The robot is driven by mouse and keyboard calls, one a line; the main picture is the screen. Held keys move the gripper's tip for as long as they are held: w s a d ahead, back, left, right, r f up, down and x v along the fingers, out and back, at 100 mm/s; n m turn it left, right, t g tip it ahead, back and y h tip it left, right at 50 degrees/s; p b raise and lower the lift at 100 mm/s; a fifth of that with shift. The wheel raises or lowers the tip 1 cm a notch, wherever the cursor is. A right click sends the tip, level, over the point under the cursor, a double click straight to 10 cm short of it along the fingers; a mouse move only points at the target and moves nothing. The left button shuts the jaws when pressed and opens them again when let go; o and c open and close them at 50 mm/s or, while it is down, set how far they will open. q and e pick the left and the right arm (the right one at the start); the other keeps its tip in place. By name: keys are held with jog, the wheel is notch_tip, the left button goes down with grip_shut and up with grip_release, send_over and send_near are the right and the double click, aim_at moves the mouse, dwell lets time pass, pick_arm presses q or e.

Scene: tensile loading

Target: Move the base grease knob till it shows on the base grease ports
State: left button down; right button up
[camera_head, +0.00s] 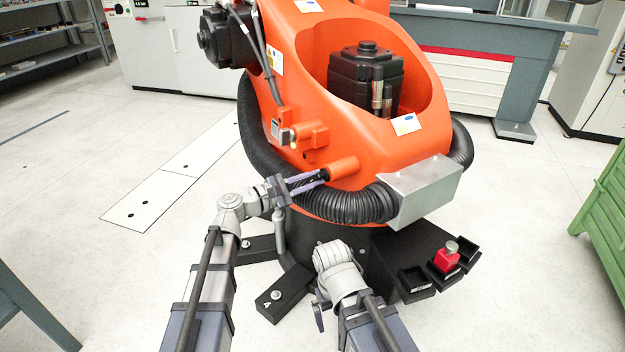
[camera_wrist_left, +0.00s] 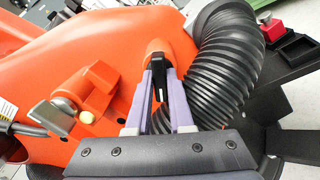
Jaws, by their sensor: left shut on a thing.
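My left gripper (camera_head: 322,177) is at the short orange cylinder (camera_head: 344,168) low on the orange robot body. In the left wrist view its purple fingers (camera_wrist_left: 160,85) are shut on a small black part (camera_wrist_left: 160,80) with a pale mark. This black part lies against the end of the orange cylinder (camera_wrist_left: 168,53); I cannot tell whether it is the base grease knob. A red block with a grey round top (camera_head: 446,258) sits in a black tray at the base's right. My right gripper (camera_head: 319,314) is mostly hidden at the bottom, its fingers unclear. I cannot identify the base grease ports for certain.
A ribbed black hose (camera_head: 335,205) curves round the body just below my left gripper. A silver box (camera_head: 424,190) juts out to its right. Black trays (camera_head: 415,284) stand on the base's right. A green crate (camera_head: 605,205) is at the far right; the floor (camera_head: 530,230) between is clear.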

dwell(0.4)
pick_arm(q)
jog(key=c, duration=0.8)
grip_release()
jog(key=v, duration=0.8)
